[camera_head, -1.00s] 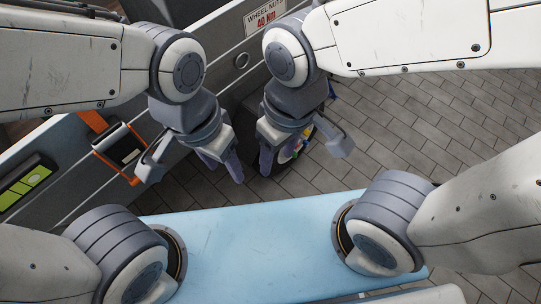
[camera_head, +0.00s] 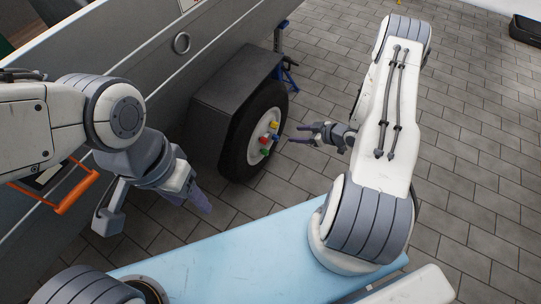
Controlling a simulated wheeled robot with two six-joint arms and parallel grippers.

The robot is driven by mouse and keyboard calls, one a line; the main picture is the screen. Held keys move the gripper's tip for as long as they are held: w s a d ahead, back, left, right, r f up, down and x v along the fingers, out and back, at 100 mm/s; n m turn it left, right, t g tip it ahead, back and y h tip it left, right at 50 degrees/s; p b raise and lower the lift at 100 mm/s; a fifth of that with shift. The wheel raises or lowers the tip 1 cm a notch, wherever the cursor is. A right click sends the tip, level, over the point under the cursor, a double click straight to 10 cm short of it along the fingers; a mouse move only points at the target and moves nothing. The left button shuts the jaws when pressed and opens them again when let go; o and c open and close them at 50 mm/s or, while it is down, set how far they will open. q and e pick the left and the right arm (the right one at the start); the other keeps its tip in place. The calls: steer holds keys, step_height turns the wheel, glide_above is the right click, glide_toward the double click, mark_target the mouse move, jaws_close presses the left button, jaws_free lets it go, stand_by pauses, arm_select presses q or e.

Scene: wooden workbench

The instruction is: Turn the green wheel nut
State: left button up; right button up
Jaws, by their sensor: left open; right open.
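A wheel with a black tyre (camera_head: 239,149) stands upright under a black fender. Its hub carries several coloured nuts. The green wheel nut (camera_head: 265,152) looks to be the lowest of them, just below a red one (camera_head: 263,140). A yellow nut (camera_head: 274,125) is at the top and a blue one (camera_head: 275,137) at the right; they are small. My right gripper (camera_head: 294,134) is open and empty, a short way right of the nuts, with its fingers pointing left at the wheel. My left gripper (camera_head: 201,201) is open and empty, lower left of the wheel.
A grey side panel (camera_head: 150,68) with a round ring runs along the left, and the black fender (camera_head: 216,90) juts from it. A blue jack stand (camera_head: 284,68) is behind the wheel. An orange-framed item (camera_head: 75,195) is at left.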

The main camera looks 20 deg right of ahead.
steer(key=s+a+f+t+y, duration=0.2)
steer(key=s+f+y, duration=0.15)
steer(key=s, duration=0.25)
steer(key=m+t+y, duration=0.1)
steer(key=t+y, duration=0.1)
steer(key=t, duration=0.1)
glide_toward(267, 153)
steer(key=shift+b+x, duration=2.6)
steer(key=shift+x, duration=1.7)
jaws_close()
